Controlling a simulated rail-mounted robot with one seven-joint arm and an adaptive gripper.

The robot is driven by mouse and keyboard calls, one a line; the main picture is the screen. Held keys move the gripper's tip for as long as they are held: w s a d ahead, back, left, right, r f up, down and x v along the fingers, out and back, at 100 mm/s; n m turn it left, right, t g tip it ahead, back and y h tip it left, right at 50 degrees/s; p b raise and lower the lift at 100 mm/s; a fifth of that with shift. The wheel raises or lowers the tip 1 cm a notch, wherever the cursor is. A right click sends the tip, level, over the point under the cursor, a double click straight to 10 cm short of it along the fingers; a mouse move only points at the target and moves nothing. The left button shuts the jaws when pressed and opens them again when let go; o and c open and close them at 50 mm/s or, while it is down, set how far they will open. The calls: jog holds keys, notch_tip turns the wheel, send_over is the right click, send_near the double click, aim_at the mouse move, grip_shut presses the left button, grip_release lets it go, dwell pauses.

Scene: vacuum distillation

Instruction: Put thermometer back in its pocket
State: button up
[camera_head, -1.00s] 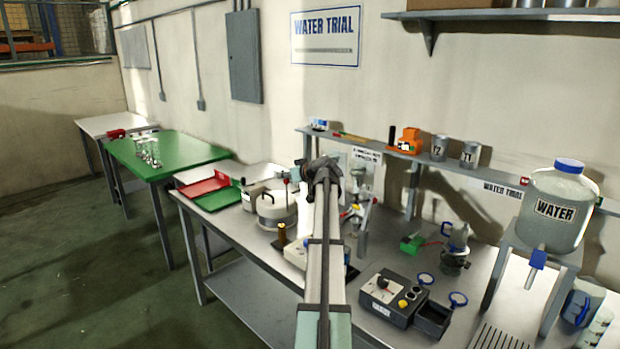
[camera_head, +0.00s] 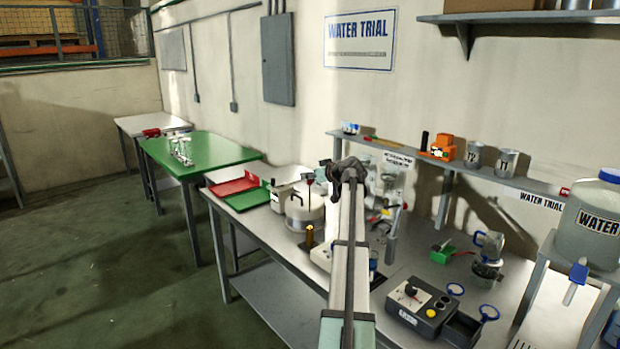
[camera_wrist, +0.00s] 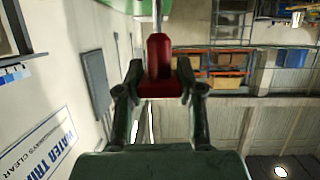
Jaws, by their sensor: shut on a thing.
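In the wrist view, my gripper (camera_wrist: 160,88) is shut on the red block-like end of the thermometer (camera_wrist: 159,58). Its thin metal stem runs away from the fingers and out of the top of the picture. In the head view, my gripper (camera_head: 325,172) is at the far end of my raised arm, above the bench and in front of the wall. It is small and partly hidden there, and I cannot clearly make out the thermometer. I cannot identify the thermometer's pocket in either view.
A metal pot (camera_head: 304,213) stands on the grey bench below my gripper. Red and green trays (camera_head: 240,187) lie to its left. Glassware and a control box (camera_head: 422,303) stand to the right. A wall shelf (camera_head: 520,183) holds cups and an orange holder (camera_head: 443,149). The left floor is clear.

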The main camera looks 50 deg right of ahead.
jog(key=shift+f+b, duration=2)
jog(key=shift+f, duration=0.85)
jog(key=shift+b, duration=1.3)
